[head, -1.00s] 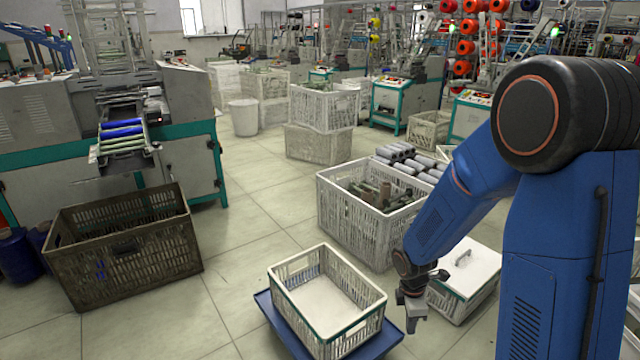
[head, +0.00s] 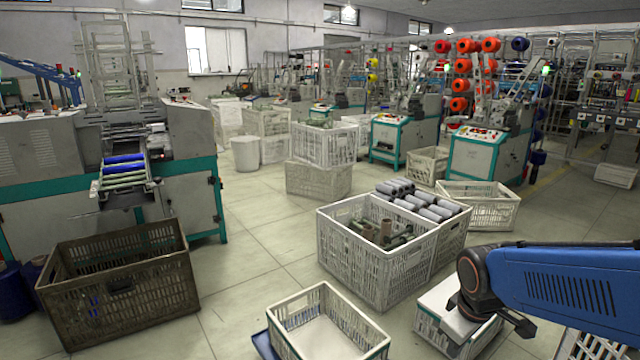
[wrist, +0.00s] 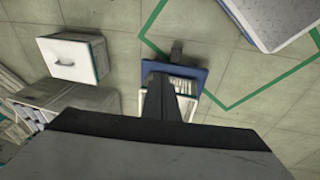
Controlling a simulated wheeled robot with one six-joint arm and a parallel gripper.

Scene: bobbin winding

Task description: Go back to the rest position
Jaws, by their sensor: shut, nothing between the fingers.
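My blue arm reaches in from the right edge of the head view, its dark wrist end folded low at the lower right. In the wrist view my gripper (wrist: 177,48) shows as a narrow dark shape in the middle, shut and empty, above the floor and the blue cart. In the head view the gripper itself is mostly hidden; only a dark tip (head: 524,326) shows beside the wrist, over the lidded white box (head: 440,318). The gripper appears to touch nothing.
A white crate (head: 378,348) stands on the blue cart (head: 262,345) at the front. A large white crate (head: 350,262) holds bobbins, with grey cylinders behind. A brown crate (head: 120,308) stands left by the machine (head: 185,140). The tiled floor between is clear.

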